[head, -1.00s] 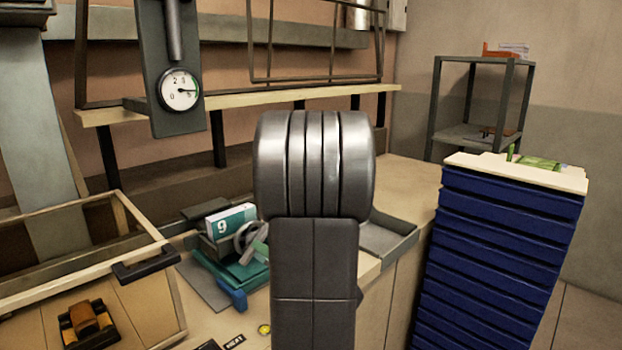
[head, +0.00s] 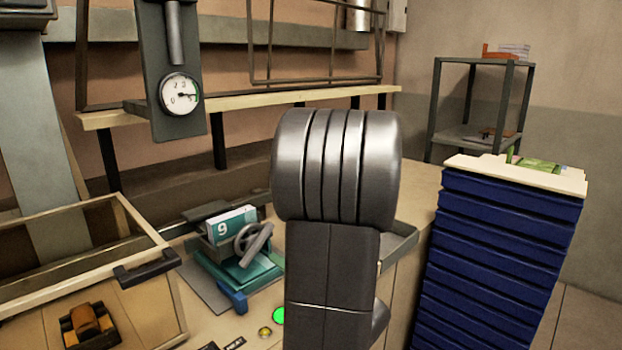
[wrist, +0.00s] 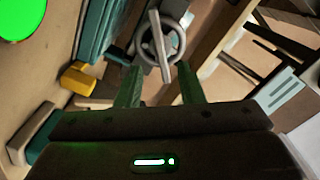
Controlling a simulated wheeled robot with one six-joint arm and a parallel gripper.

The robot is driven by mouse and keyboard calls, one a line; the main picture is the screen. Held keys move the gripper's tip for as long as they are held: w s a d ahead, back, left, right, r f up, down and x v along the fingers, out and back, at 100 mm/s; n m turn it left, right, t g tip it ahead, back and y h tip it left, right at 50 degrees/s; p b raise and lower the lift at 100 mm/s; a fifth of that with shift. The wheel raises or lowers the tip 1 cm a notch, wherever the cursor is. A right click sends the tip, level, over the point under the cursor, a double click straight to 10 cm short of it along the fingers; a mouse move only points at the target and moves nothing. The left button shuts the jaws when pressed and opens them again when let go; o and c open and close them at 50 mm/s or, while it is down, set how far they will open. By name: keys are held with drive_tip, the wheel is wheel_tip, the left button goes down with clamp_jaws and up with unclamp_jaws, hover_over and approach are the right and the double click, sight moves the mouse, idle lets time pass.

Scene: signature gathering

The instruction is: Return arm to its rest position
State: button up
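My arm stands upright in the middle of the head view, its rounded silver joint above a dark link. My gripper is hidden there. In the wrist view my gripper (wrist: 160,82) shows two greenish fingers set apart, with nothing visibly held between them. A grey handwheel with a pale bar (wrist: 163,45) appears beyond the fingertips, apart from them as far as I can tell. The handwheel also shows in the head view (head: 252,240), on a teal press beside a card marked 9 (head: 233,224).
A blue stack of trays (head: 495,255) stands close to the right of my arm. A wood-framed glass case (head: 150,290) is at left. A gauge (head: 179,94) hangs above the bench. A lit green disc (head: 279,316) and a yellow button (head: 264,332) sit on the bench.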

drive_tip(key=shift+v, duration=2.3)
